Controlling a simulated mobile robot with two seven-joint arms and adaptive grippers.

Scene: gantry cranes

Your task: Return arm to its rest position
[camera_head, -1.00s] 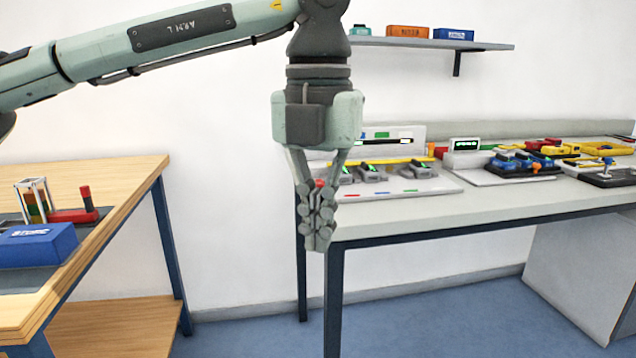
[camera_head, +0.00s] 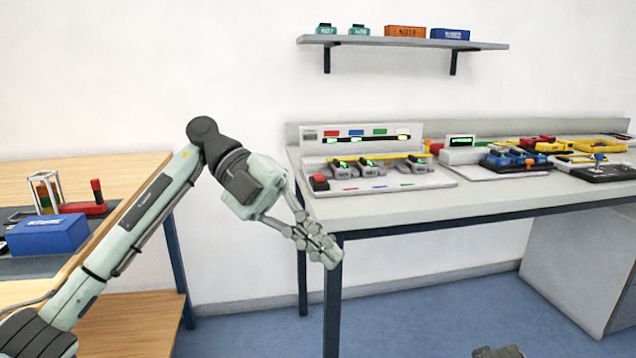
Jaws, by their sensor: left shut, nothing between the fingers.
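My left arm comes in from the lower left, bends at a raised elbow and slopes down to the right. My left gripper (camera_head: 318,247) is shut with nothing in it. Its fingertips show in front of the left front corner of the grey-white workbench (camera_head: 430,209); I cannot tell the gap between them. A small dark grey part at the bottom edge, right of the middle, may be part of my right arm; no right gripper fingers show.
A wooden table (camera_head: 140,178) at the left bears a blue box (camera_head: 47,236) and a red device (camera_head: 84,207). The workbench bears a console (camera_head: 372,178) and several coloured devices. A wall shelf (camera_head: 400,42) holds small boxes. Blue floor (camera_head: 420,318) is open between the tables.

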